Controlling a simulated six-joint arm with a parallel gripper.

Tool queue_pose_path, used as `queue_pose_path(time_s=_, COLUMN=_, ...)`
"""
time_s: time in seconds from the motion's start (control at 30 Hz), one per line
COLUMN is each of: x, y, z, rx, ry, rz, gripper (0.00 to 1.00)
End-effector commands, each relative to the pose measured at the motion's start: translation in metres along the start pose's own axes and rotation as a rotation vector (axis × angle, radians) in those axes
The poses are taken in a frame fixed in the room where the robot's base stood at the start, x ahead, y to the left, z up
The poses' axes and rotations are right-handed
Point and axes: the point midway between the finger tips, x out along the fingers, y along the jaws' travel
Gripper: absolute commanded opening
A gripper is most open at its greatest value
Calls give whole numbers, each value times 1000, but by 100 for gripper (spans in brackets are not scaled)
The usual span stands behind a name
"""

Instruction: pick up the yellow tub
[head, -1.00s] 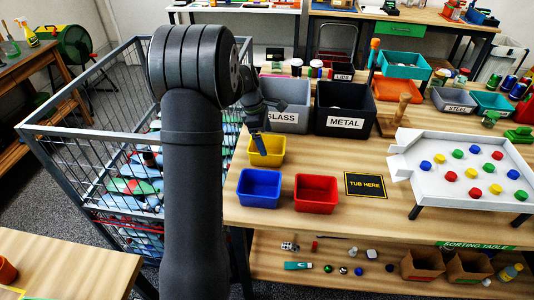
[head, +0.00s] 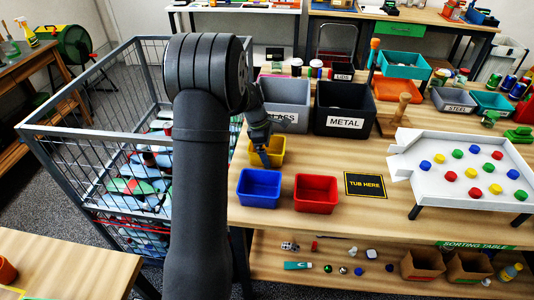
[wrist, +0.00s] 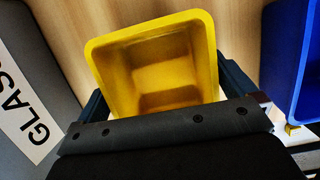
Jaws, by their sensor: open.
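The yellow tub (head: 278,146) stands upright on the wooden table, behind the blue tub (head: 259,188) and in front of the GLASS bin. My gripper (head: 264,158) is low at the yellow tub and hides part of it. In the wrist view I look down into the empty yellow tub (wrist: 157,68). My gripper (wrist: 165,88) is open there, with a dark finger on each side of the tub. I cannot tell whether the fingers touch its walls. A black mat marked TUB HERE (head: 366,185) lies bare to the right.
A red tub (head: 316,193) stands between the blue tub and the mat. The grey GLASS bin (head: 288,122) and black METAL bin (head: 345,123) stand behind. A white board with coloured knobs (head: 462,172) is on the right. A wire cage (head: 75,136) stands on the left.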

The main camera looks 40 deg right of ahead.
Motion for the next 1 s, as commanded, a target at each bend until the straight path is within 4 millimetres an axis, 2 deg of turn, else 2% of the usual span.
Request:
queue_pose_path(time_s=0.53, x=4, y=0, z=-1, rx=0, ry=0, rz=0, gripper=100)
queue_pose_path(time_s=0.7, x=4, y=0, z=-1, rx=0, ry=0, rz=0, gripper=67)
queue_pose_path(time_s=0.73, x=4, y=0, z=-1, rx=0, ry=0, rz=0, gripper=63)
queue_pose_path(time_s=1.0, x=3, y=0, z=-1, rx=0, ry=0, rz=0, gripper=63)
